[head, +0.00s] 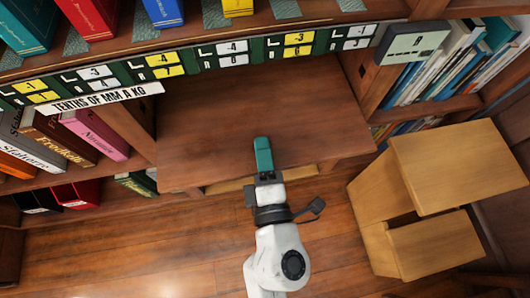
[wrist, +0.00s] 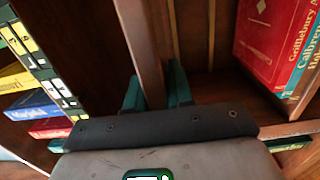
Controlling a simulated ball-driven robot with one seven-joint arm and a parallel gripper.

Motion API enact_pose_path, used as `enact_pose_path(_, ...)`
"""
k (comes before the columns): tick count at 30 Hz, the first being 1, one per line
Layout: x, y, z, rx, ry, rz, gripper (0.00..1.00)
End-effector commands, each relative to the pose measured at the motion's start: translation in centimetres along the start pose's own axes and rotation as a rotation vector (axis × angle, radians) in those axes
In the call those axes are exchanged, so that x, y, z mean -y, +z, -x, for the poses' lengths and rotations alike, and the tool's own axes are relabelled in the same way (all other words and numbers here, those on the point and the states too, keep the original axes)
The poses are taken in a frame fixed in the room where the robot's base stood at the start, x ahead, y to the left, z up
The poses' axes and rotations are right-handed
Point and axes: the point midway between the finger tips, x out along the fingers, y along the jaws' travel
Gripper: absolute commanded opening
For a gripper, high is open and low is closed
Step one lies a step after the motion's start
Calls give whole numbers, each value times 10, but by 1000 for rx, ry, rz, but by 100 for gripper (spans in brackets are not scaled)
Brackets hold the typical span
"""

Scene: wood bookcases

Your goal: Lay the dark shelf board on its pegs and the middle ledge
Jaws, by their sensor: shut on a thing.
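The dark shelf board (head: 230,115) is a broad brown panel in the bay between the book-filled sections in the head view. My gripper (head: 263,145) has teal fingers and is shut on the board's front edge near its middle. In the wrist view the gripper (wrist: 155,92) pinches the board (wrist: 141,45), which shows nearly edge-on between the fingers. A pale strip (head: 235,184) shows under the board's front edge; I cannot tell if it is the middle ledge. The pegs are hidden, and I cannot tell whether the board touches them.
A labelled shelf edge (head: 200,56) with books runs above the board. Book shelves stand at left, with a pink book (head: 95,135), and at right. A pale wooden step stool (head: 445,165) stands on the right. Wooden floor (head: 170,235) is clear at the front left.

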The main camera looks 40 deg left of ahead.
Motion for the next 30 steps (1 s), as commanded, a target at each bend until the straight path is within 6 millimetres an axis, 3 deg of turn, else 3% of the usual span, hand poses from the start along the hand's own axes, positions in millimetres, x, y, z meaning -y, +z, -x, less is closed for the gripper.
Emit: enact_pose_path(30, -3, -3, -66, -2, 6, 2, 0)
